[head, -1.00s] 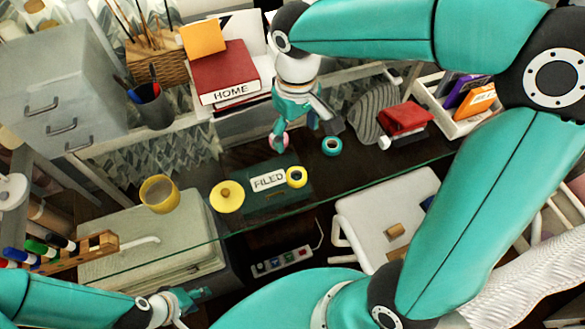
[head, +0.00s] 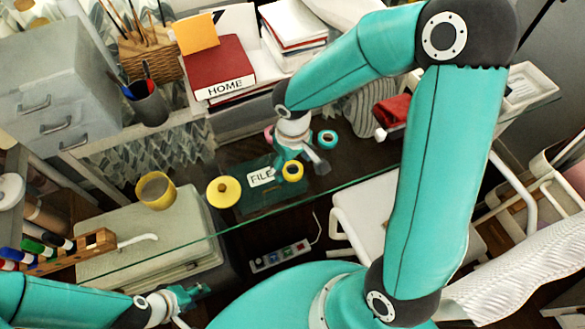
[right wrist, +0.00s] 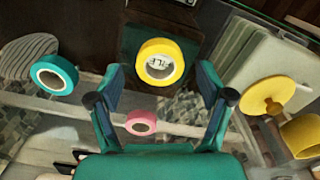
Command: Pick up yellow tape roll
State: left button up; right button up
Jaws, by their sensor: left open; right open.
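The yellow tape roll (head: 293,163) lies on the dark green folder (head: 268,196) beside its white label, on the glass desk. My right gripper (head: 300,166) is over the desk close to the roll, open and empty, partly in front of the folder. In the right wrist view the yellow tape roll (right wrist: 159,46) shows ahead of and between the two open fingers (right wrist: 160,86), not gripped. My left gripper (head: 188,294) is open and empty at the lower left, far from the roll.
A teal tape roll (head: 327,133) and a pink tape roll (right wrist: 131,117) lie nearby. The red HOME book (head: 222,68) is behind. The desk's glass front edge is close.

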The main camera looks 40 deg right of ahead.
jog(key=shift+f, duration=0.75)
jog(key=c, duration=1)
jog(key=shift+r, duration=0.1)
